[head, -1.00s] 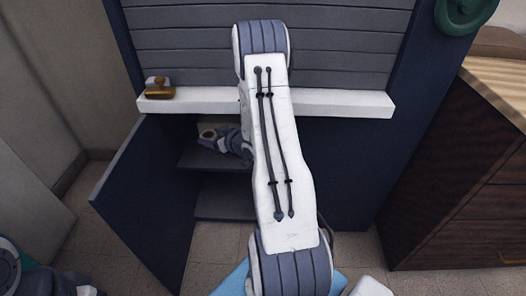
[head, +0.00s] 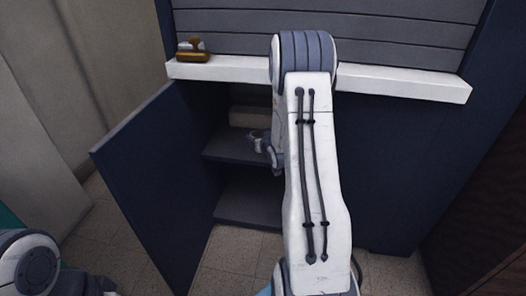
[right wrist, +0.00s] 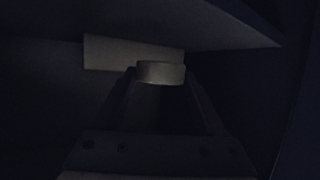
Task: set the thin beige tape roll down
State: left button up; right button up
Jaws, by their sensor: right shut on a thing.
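The thin beige tape roll (right wrist: 161,72) is between the fingertips of my right gripper (right wrist: 160,76) in the dark right wrist view. The gripper is shut on it, inside the open cabinet. In the head view my right gripper (head: 259,141) shows small, over the upper dark shelf (head: 232,147), partly hidden by my own arm. Whether the roll touches the shelf I cannot tell. My left gripper is not in view.
A beige block (right wrist: 105,52) stands behind the roll; it also shows in the head view (head: 249,117). The cabinet door (head: 160,170) is swung open at left. A white ledge (head: 400,83) above carries a brown-and-yellow object (head: 193,50). A lower shelf (head: 250,203) looks empty.

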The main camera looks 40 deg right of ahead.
jog(key=shift+f+b, duration=1.15)
jog(key=shift+f, duration=1.1)
jog(key=shift+f, duration=0.2)
jog(key=o, duration=1.4)
jog(key=shift+r, duration=0.1)
